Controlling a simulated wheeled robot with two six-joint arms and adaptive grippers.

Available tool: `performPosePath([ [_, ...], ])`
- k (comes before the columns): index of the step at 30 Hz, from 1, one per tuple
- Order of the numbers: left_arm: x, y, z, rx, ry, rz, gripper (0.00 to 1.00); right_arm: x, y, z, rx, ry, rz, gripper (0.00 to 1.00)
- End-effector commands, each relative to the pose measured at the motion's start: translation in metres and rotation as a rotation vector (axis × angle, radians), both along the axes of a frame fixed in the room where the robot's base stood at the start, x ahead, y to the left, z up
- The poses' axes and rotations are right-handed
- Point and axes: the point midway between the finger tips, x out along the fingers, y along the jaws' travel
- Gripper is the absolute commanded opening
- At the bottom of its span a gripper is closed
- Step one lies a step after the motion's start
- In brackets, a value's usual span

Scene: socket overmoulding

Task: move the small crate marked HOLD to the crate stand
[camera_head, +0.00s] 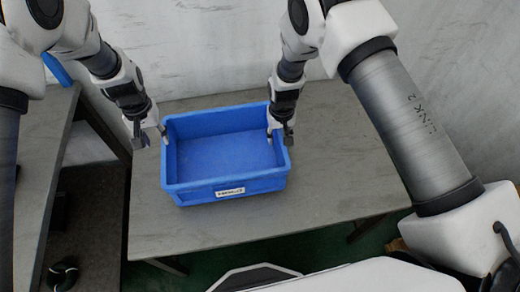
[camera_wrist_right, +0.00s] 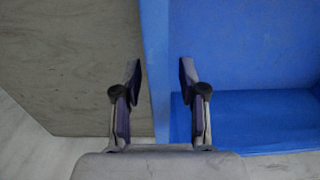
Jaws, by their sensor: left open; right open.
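A blue open-topped crate (camera_head: 225,186) stands upright and empty on a grey table; the white label (camera_head: 230,192) on its front is too small to read. My left gripper (camera_head: 151,138) is open at the crate's left wall. My right gripper (camera_head: 280,134) is open at the right wall. In the right wrist view, the right gripper (camera_wrist_right: 160,72) has one finger over the crate's inside and one outside, with the blue wall (camera_wrist_right: 156,65) between them. Whether the left fingers straddle their wall I cannot tell. I cannot identify the crate stand.
The grey table (camera_head: 335,170) has free room to the right of the crate. Another grey table (camera_head: 38,150) stands at the left, with part of a blue object (camera_head: 57,69) at its far end. A gap separates the tables. A pale wall (camera_head: 200,45) is behind.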

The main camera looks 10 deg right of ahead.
Motion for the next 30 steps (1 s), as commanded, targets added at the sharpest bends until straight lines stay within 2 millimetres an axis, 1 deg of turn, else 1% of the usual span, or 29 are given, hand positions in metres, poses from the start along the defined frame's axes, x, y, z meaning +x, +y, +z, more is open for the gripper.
performPosePath([
  [1,0.000,0.000,0.000,0.000,0.000,0.000,0.42,0.001,0.000,0.014,-0.001,-0.004,0.000,0.42],
  [6,0.000,0.000,0.000,0.000,0.000,0.000,0.42,0.001,0.000,0.059,-0.001,-0.005,0.001,0.42],
  [9,0.000,0.000,0.000,0.000,-0.001,0.000,0.42,0.000,0.000,0.079,0.000,-0.003,0.000,0.42],
  [12,0.000,0.000,0.000,0.000,-0.001,0.000,0.42,0.000,0.000,0.090,0.000,-0.002,0.000,0.42],
  [15,0.000,0.000,0.000,0.000,-0.001,0.000,0.42,0.000,0.000,0.094,0.000,-0.001,0.000,0.42],
  [30,0.000,0.000,0.000,0.000,0.000,0.000,0.42,0.000,0.000,0.094,0.000,0.000,0.000,0.42],
])
